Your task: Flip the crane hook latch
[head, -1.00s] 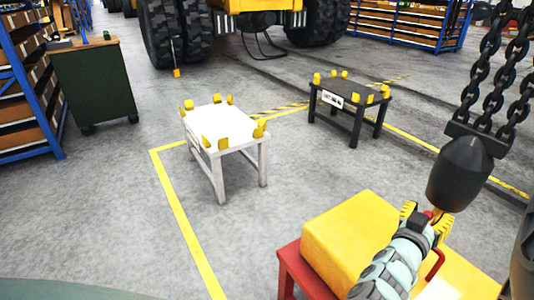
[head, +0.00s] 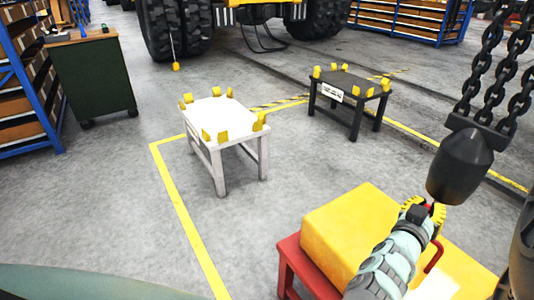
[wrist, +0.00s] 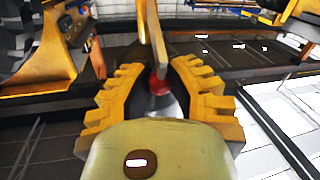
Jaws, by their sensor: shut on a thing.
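The dark hook block (head: 460,167) hangs from chains at the right of the head view. My gripper (head: 427,209) is at its lower left side, with yellow toothed fingers. A small red part (head: 431,207) shows between the fingers, close to the block. In the wrist view my gripper (wrist: 160,88) is shut on the latch, seen as a red knob (wrist: 159,84) with a tan-orange bar (wrist: 153,38) rising from it. The fingers hide part of the latch, and the hook below the block is not clearly visible.
A yellow casting (head: 343,232) lies on a red stand (head: 290,262) below my arm, with a red handle (head: 434,256) beside my wrist. A white stand (head: 222,119) and a black stand (head: 349,86) with yellow corner blocks are farther back.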

